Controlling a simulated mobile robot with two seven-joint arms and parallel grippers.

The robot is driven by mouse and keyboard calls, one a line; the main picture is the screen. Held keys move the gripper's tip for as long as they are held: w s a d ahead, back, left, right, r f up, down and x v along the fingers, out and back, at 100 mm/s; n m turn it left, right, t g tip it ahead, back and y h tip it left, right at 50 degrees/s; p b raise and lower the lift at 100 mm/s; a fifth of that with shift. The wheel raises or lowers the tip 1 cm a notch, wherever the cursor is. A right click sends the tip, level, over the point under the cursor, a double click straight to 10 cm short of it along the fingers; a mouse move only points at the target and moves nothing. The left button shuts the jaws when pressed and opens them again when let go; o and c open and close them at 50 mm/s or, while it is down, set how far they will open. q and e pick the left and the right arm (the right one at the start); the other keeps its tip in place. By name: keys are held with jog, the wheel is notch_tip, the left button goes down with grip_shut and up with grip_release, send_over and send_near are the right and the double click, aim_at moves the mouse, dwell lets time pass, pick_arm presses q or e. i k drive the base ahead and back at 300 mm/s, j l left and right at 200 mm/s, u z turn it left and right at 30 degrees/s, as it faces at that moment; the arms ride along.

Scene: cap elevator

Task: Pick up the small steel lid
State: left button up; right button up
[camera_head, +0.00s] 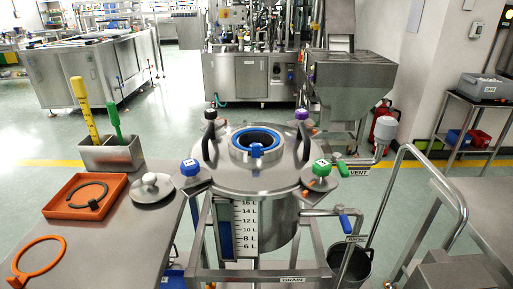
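The small steel lid (152,187) is a round, shiny disc with a small knob on top. It lies on the steel table (120,240) at the left, near the table's right edge, beside an orange tray. Nothing covers it and nothing touches it from above. Neither of my grippers shows in the head view, so whether they are open or shut is hidden.
The orange tray (62,213) holds a dark ring clamp (88,196). An orange ring (38,258) lies in front. A steel holder (112,155) with yellow and green tools stands behind the lid. The steel vessel (285,177), with handles and coloured knobs, stands right of the table.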

aim_at(152, 187)
jog(key=k+j+u, duration=0.15)
jog(key=j, duration=0.25)
jog(key=k+j+u, duration=0.15)
jog(key=j, duration=0.25)
jog(key=j+u, duration=0.15)
jog(key=j, duration=0.25)
